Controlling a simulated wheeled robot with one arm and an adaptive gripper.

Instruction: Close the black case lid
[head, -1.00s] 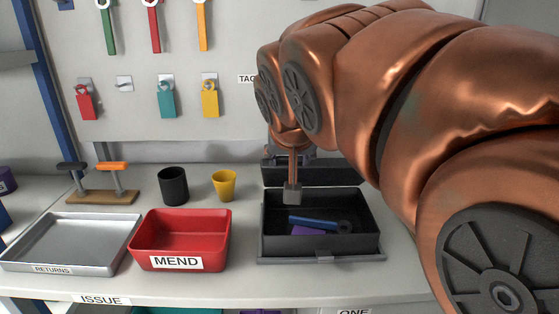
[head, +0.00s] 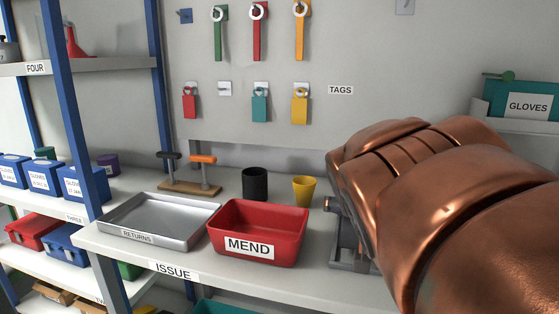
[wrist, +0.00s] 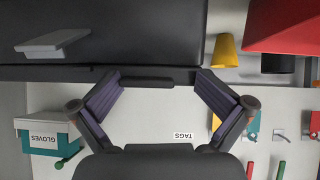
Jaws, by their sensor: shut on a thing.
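The black case (head: 340,262) is mostly hidden behind my arm in the head view; only a grey-black strip of its left side shows. In the wrist view a broad dark panel of the case lid (wrist: 140,35) fills the upper left, with a grey latch-like piece (wrist: 52,42) on it. The fingers are hidden in the head view. The lid's angle cannot be told.
The red MEND bin (head: 258,225), a yellow cup (head: 304,190) and a black cup (head: 254,184) stand left of the case. A RETURNS tray (head: 160,215) lies farther left. A wall panel with tools and tags rises behind. A GLOVES box (head: 525,104) is at right.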

